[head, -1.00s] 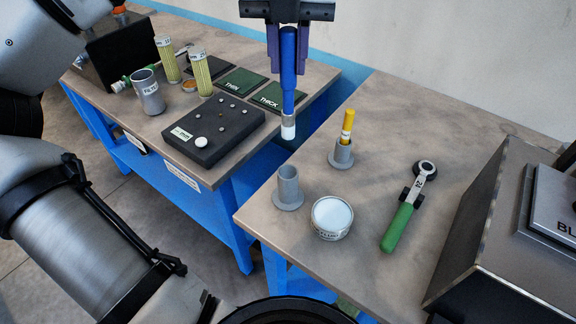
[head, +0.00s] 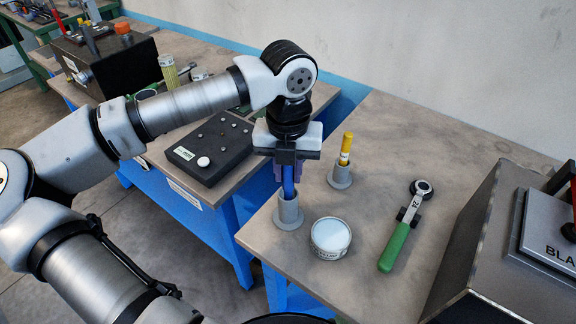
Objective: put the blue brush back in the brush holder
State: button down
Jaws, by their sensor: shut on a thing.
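The blue brush (head: 289,187) stands upright with its lower end inside the grey brush holder (head: 288,213) near the left edge of the right-hand table. The holder's wall hides the bristles and the lower part of the handle. My gripper (head: 288,172) is directly above the holder, pointing down, with its purple fingers shut on the upper handle. How deep the brush sits in the holder cannot be seen.
A second holder (head: 341,176) with a yellow brush (head: 346,148) stands behind and to the right. A round white-topped tin (head: 331,238) is close beside the holder on the right. A green-handled tool (head: 395,246) and a dark box (head: 480,250) lie further right.

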jog(key=shift+f+b, duration=0.3)
jog(key=shift+b, duration=0.05)
jog(key=c, duration=1.3)
grip_release()
jog(key=shift+r, duration=0.1)
jog(key=shift+o, duration=0.2)
jog(key=shift+r, duration=0.15)
notch_tip(320, 180, up, 12)
jog(key=shift+r+b, duration=0.1)
jog(key=shift+b, duration=0.55)
